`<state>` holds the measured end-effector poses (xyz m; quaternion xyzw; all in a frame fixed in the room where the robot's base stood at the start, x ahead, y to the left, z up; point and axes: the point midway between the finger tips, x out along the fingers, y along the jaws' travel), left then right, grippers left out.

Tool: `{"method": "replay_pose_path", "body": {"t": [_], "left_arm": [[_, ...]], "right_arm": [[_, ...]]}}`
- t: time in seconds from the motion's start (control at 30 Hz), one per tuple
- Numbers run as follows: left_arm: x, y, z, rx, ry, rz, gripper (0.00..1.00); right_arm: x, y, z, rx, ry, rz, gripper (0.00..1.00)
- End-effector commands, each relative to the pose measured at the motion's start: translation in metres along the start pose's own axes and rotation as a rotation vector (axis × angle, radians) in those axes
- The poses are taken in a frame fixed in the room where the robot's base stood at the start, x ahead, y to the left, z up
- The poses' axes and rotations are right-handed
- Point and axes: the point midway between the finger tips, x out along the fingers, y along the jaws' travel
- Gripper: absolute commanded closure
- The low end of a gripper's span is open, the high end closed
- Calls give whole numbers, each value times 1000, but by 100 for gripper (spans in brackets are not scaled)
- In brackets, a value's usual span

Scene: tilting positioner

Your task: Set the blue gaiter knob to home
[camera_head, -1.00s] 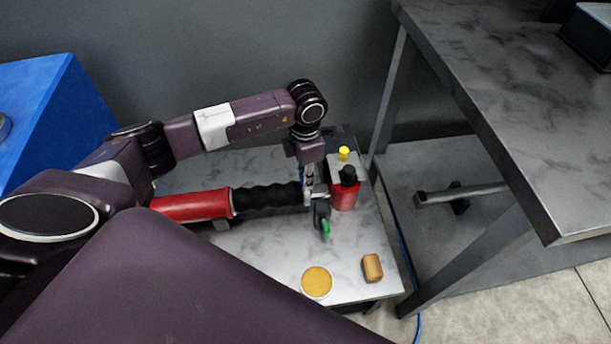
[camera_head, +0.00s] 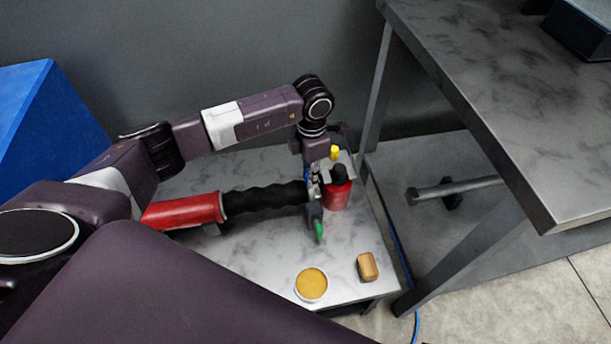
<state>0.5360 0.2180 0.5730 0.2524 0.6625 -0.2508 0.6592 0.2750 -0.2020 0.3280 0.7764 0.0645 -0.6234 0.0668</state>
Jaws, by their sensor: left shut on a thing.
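A red cylinder (camera_head: 185,211) lies on the grey marbled table, with a black ribbed gaiter (camera_head: 262,199) running right from it. My left gripper (camera_head: 314,187) points down at the gaiter's right end and is shut there. A small blue patch, which looks like the blue gaiter knob (camera_head: 313,178), shows between its fingers; most of the knob is hidden. A dark grey piece with a green tip (camera_head: 320,231) is just in front of the gripper. My right gripper is not in view.
A red bottle-like part with a black cap (camera_head: 339,175) and a yellow knob (camera_head: 335,152) stand close right of the gripper. A round yellow-topped part (camera_head: 312,284) and a tan block (camera_head: 368,266) lie nearer. A larger table (camera_head: 500,90) stands at the right.

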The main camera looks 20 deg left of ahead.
Motion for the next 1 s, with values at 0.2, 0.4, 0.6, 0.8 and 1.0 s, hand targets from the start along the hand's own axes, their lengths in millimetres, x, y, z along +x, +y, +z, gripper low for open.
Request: {"method": "replay_pose_path", "body": {"t": [0.2, 0.4, 0.6, 0.8, 1.0], "left_arm": [[-2, -1, 5, 1, -15, 0, 79], [-2, -1, 4, 1, -11, 0, 64], [-2, 0, 3, 0, -9, 0, 64], [-22, 1, 3, 0, -12, 2, 64], [-64, 1, 4, 2, -13, 3, 64]], "right_arm": [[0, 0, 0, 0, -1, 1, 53], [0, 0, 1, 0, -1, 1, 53], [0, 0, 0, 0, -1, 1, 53], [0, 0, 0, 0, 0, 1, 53], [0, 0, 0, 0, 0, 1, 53]]}}
